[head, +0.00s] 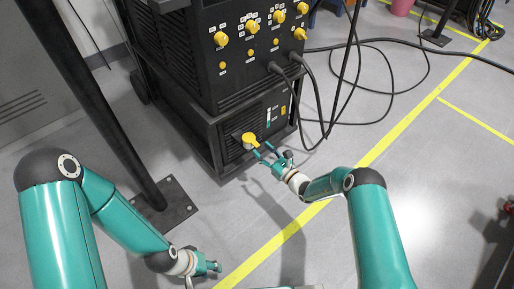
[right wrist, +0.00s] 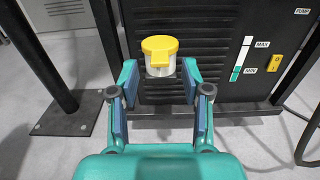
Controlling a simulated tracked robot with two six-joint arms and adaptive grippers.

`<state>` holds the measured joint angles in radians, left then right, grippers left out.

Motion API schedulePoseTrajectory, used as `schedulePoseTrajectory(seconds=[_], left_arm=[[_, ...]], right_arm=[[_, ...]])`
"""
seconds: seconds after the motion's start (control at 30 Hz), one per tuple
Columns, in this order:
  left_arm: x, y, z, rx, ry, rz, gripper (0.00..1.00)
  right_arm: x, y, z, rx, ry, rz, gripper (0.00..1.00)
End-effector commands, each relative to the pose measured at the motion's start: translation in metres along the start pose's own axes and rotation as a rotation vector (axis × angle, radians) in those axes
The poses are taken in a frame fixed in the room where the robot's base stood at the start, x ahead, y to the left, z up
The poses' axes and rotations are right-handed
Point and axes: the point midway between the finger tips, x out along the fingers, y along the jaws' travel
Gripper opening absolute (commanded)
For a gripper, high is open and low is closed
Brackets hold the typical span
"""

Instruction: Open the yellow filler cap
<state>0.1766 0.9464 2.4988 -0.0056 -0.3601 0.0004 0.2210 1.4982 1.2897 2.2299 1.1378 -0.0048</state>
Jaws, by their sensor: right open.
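The yellow filler cap (head: 249,138) is low on the front of the black machine (head: 215,130). In the right wrist view the cap (right wrist: 159,44) has a round lid with a tab at the front and sits on a pale, clear neck (right wrist: 160,66). The lid looks shut. My right gripper (head: 263,149) is open, just in front of the cap; in the right wrist view its fingers (right wrist: 159,82) are spread to either side below the cap, with no visible contact. My left gripper (head: 214,266) is low over the floor, away from the machine; its jaw state is unclear.
A level gauge (right wrist: 241,58) with MAX and MIN marks and a yellow switch (right wrist: 274,63) are right of the cap. Yellow knobs (head: 252,27) fill the upper panel. Black cables (head: 345,122) hang at the right. A dark post (head: 110,110) stands left on a floor plate.

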Motion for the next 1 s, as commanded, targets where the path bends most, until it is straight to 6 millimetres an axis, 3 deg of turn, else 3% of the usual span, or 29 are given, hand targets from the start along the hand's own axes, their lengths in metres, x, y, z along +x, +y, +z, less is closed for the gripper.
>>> schedulePoseTrajectory(seconds=[0.1,0.3,0.63,0.67,0.93,1.0], left_arm=[[0.01,-0.004,0.0,0.0,0.0,0.0,0.4],[0.016,-0.006,0.0,0.0,0.0,0.0,0.4],[0.017,-0.006,0.0,0.0,0.0,0.0,0.4],[0.017,-0.006,0.0,0.0,0.0,0.0,0.4],[0.017,-0.006,0.0,0.0,0.0,0.0,0.4],[0.017,-0.006,0.0,0.0,0.0,0.0,0.4]], right_arm=[[0.021,0.001,-0.003,-0.001,-0.001,0.0,0.48],[0.039,0.0,-0.001,0.001,0.0,0.0,0.48],[0.043,0.0,0.0,0.001,0.001,-0.001,0.48],[0.043,0.0,0.0,0.001,0.001,-0.001,0.46],[0.043,-0.001,0.0,0.001,0.001,-0.002,0.01],[0.043,-0.001,0.0,0.001,0.001,-0.002,0.0]])
